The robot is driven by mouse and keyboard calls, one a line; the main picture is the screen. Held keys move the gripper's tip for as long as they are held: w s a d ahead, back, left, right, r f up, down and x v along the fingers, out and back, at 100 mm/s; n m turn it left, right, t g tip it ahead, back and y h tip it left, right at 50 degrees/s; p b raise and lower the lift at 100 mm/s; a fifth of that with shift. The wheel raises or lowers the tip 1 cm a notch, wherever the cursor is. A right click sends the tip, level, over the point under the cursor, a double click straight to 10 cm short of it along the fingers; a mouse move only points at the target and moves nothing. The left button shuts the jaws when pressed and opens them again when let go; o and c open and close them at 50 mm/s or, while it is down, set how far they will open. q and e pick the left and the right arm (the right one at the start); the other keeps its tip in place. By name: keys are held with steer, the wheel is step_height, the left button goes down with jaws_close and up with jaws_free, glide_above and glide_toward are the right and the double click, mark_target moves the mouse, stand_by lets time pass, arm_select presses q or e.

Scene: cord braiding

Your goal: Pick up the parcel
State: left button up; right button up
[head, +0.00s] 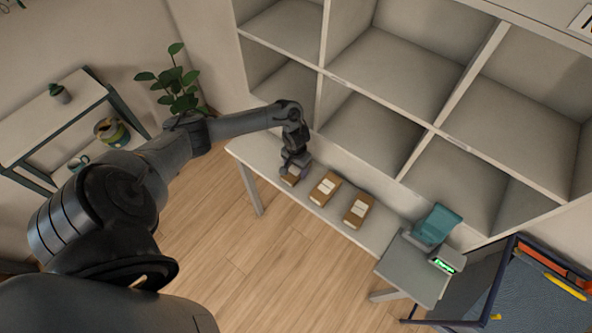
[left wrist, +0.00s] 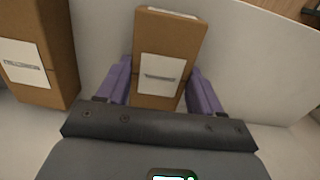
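Three brown cardboard parcels with white labels stand in a row on a narrow pale table. My left gripper (head: 292,172) is at the leftmost parcel (head: 289,181), near the table's left end. In the left wrist view this parcel (left wrist: 166,60) is between the two purple fingers (left wrist: 161,88), one on each side. The fingers look close against its sides, but I cannot tell whether they press on it. The middle parcel (head: 325,188) and the right parcel (head: 358,210) stand apart. A neighbouring parcel (left wrist: 38,50) shows left in the wrist view. My right gripper is out of view.
The pale table (head: 325,217) runs along an empty cubby shelf (head: 375,120). At its right end, a grey stand (head: 412,272) has a teal object (head: 434,224) and a green-lit display (head: 444,264). A dark-framed bin (head: 535,290) is at lower right. A plant (head: 178,85) stands behind my left arm.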

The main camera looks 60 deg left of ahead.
arm_select(q)
steer(key=shift+c, duration=1.4)
steer(key=shift+r, duration=0.1)
